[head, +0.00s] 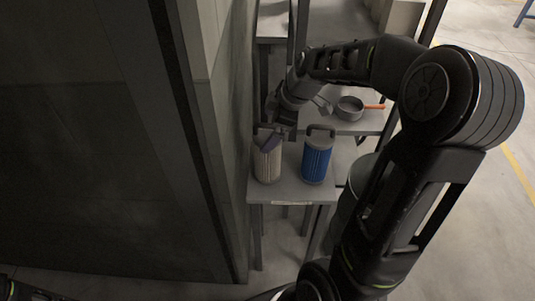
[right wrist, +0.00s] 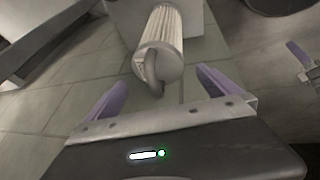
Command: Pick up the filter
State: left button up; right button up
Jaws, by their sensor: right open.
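A white pleated filter (head: 267,165) with a grey top and a loop handle stands upright on a small grey table (head: 290,191), at the left near the wall. A blue filter (head: 317,163) with a similar handle stands to its right. My right gripper (head: 270,138) is at the top of the white filter and partly hides it. In the right wrist view, the open purple fingers (right wrist: 163,79) sit on either side of the white filter's handle (right wrist: 154,76), with gaps between. The white pleated body (right wrist: 163,28) extends beyond. My left gripper is not in view.
A grey pan (head: 349,107) with an orange handle stands on another table behind. A tall dark wall panel (head: 90,140) rises close on the left of the filters. Open floor (head: 490,200) lies to the right.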

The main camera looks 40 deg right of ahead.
aim_at(263, 135)
jog(key=x, duration=0.4)
jog(key=shift+f+p, duration=0.2)
jog(key=shift+p, duration=0.2)
jog(key=shift+r, duration=0.1)
jog(key=c, duration=1.5)
